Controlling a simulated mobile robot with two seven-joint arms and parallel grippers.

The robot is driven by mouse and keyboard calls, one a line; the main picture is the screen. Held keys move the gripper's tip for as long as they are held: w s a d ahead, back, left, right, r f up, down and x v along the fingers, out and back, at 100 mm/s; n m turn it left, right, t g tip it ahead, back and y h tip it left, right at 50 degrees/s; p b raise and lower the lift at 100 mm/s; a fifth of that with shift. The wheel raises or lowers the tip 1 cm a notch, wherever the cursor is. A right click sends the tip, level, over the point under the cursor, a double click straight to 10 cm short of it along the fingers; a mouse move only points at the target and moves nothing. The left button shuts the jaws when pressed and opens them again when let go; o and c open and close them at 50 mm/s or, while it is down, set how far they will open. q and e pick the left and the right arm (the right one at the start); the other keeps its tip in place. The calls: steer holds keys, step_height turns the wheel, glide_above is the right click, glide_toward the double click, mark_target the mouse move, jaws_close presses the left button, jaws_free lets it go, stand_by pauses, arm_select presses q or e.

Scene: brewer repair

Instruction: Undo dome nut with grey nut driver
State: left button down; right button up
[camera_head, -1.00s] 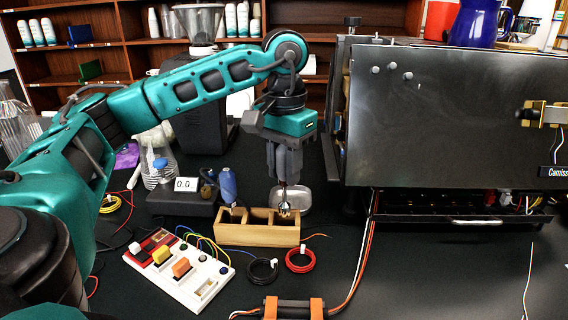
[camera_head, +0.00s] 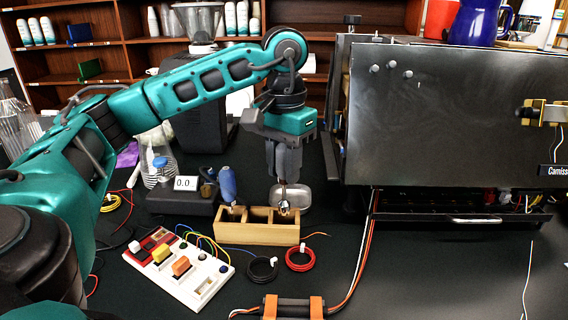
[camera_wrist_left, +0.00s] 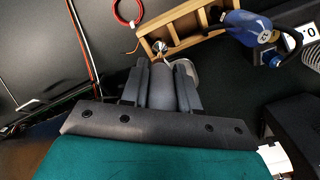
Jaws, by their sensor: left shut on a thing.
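My left gripper (camera_head: 284,170) is shut on the grey nut driver (camera_wrist_left: 163,88). It holds the driver upright, with the shiny tip (camera_head: 284,207) pointing down at the wooden rack (camera_head: 257,234), over its right part. Whether the tip is inside a compartment or just above it I cannot tell. Small round heads (camera_head: 391,66), possibly dome nuts, sit on the upper left of the brewer's steel panel (camera_head: 440,120). My right gripper is not in view.
A blue-handled tool (camera_head: 228,184) stands in the rack's left part. A metal dish (camera_head: 304,197) is behind the rack. A scale (camera_head: 185,195), a switch board (camera_head: 180,268), wire coils (camera_head: 300,258) and an orange-ended holder (camera_head: 293,307) surround it.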

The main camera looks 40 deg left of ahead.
mark_target(284, 202)
arm_select(q)
steer(key=shift+f, duration=0.1)
steer(key=shift+f+b, duration=1.95)
steer(key=shift+f, duration=0.45)
steer(key=c, duration=0.8)
jaws_free()
steer(key=shift+o, duration=0.4)
steer(key=o, duration=0.4)
steer(key=shift+c, duration=0.2)
steer(key=shift+r, duration=0.15)
steer(key=shift+r+p, duration=2.8)
steer(key=shift+r, duration=0.65)
